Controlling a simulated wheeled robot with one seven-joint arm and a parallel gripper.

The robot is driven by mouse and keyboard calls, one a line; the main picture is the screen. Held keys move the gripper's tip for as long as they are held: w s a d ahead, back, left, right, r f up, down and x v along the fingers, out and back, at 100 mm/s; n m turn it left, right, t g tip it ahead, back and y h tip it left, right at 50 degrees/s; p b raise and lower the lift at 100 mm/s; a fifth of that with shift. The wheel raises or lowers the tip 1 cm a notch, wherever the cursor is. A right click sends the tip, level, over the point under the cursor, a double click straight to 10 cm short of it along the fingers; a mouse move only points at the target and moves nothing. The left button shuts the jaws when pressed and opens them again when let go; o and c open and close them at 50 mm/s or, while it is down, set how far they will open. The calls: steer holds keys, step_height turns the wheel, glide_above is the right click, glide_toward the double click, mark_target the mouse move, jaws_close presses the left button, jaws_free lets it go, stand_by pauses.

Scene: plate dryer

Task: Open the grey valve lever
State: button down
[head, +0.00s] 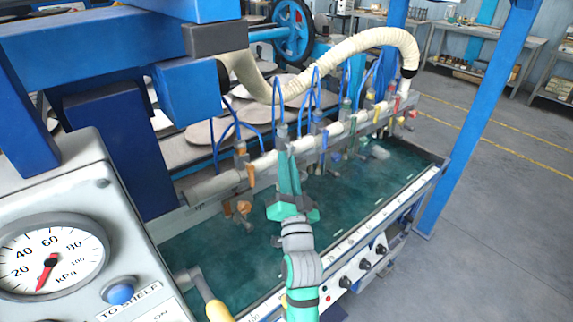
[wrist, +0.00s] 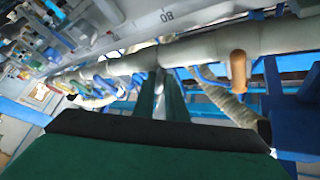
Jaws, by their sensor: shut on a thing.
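My gripper (head: 285,165) has green fingers and reaches up to the pale pipe (head: 262,162) that runs above the tank. Its fingertips are shut on the grey valve lever, which is mostly hidden between them. A grey valve body (head: 282,131) shows just above the fingertips. In the wrist view the two fingers (wrist: 160,85) stand close together and meet the underside of the pipe (wrist: 205,47). The lever's exact angle cannot be made out.
An orange lever (head: 250,172) hangs to the left of my fingers. A blue lever (head: 325,140) and a red one (head: 397,103) are further right along the pipe. A green tank (head: 225,265) lies below. A pressure gauge (head: 50,262) stands at the left.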

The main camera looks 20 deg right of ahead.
steer(key=shift+w+f+n+t+y, duration=0.1)
steer(key=shift+n+t+y, duration=0.25)
steer(key=shift+n, duration=0.35)
steer(key=shift+d+f+n, duration=0.1)
steer(key=shift+n, duration=0.3)
steer(key=c, duration=1.8)
jaws_free()
steer(key=shift+d, duration=0.1)
steer(key=v, duration=1)
steer(key=shift+s+f, duration=0.25)
steer(key=shift+s, duration=0.05)
